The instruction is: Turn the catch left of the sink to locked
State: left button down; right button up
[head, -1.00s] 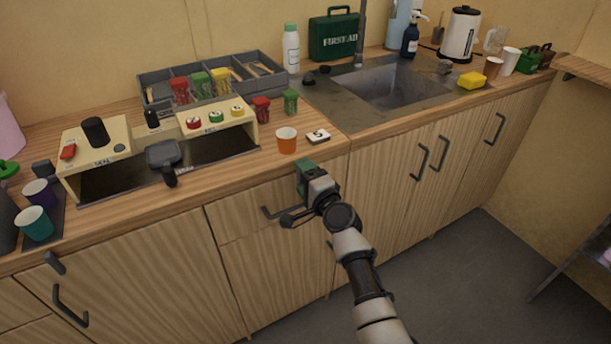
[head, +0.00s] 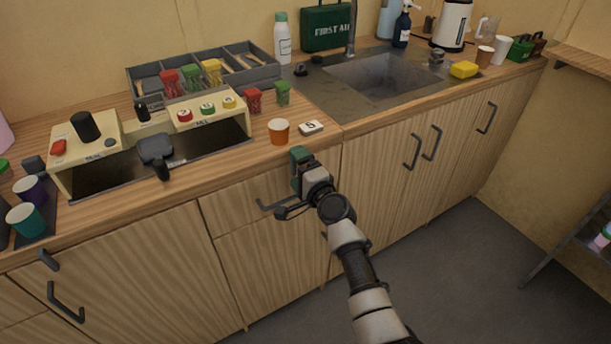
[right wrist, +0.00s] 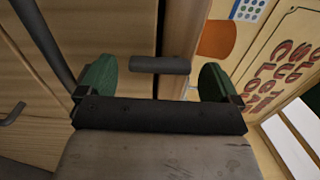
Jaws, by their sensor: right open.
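My right gripper (head: 301,163) is at the front of the wooden cupboards, just below the counter edge and left of the sink (head: 376,82). Its green fingers are apart. In the right wrist view, the open gripper (right wrist: 156,82) has a short dark bar (right wrist: 160,65) between its fingers, with visible gaps on both sides. This bar may be the catch; I cannot tell its setting. In the head view, my gripper hides that spot. My left gripper is in neither view.
A drawer handle (head: 275,205) sits close beside my right gripper. An orange cup (head: 279,132) and a small white tile with a dark mark (head: 311,128) stand on the counter above. Cupboard handles (head: 412,152) stick out to the right. The floor (head: 440,270) there is clear.

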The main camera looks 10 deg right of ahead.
jog(key=v, duration=1)
jog(key=shift+s+p, duration=0.25)
jog(key=shift+p, duration=0.05)
jog(key=shift+d, duration=0.15)
jog(key=s+d+f+n+g+h, duration=0.1)
jog(key=s+f+n+g, duration=0.3)
jog(key=f, duration=0.7)
jog(key=s+f+n+g+h+p, duration=0.1)
jog(key=s+f+g, duration=0.1)
jog(key=s+f, duration=0.65)
jog(key=s+d+f+n+g+h, duration=0.1)
jog(key=s+f+n+g, duration=0.15)
jog(key=f, duration=1.05)
jog(key=s+d+f+n+g+h, duration=0.1)
jog(key=s+f, duration=0.4)
jog(key=s, duration=0.6)
jog(key=s+d+f+n+g+h, duration=0.1)
jog(key=s+d+f+n+g, duration=0.3)
jog(key=s, duration=0.7)
jog(key=s+d+f+n+g+h+p, duration=0.1)
jog(key=s+d+f+n+g, duration=0.1)
jog(key=s+f, duration=0.5)
jog(key=s+d+n, duration=0.1)
jog(key=s+n, duration=0.1)
jog(key=s, duration=0.2)
jog(key=shift+s, duration=0.4)
jog(key=shift+g, duration=0.25)
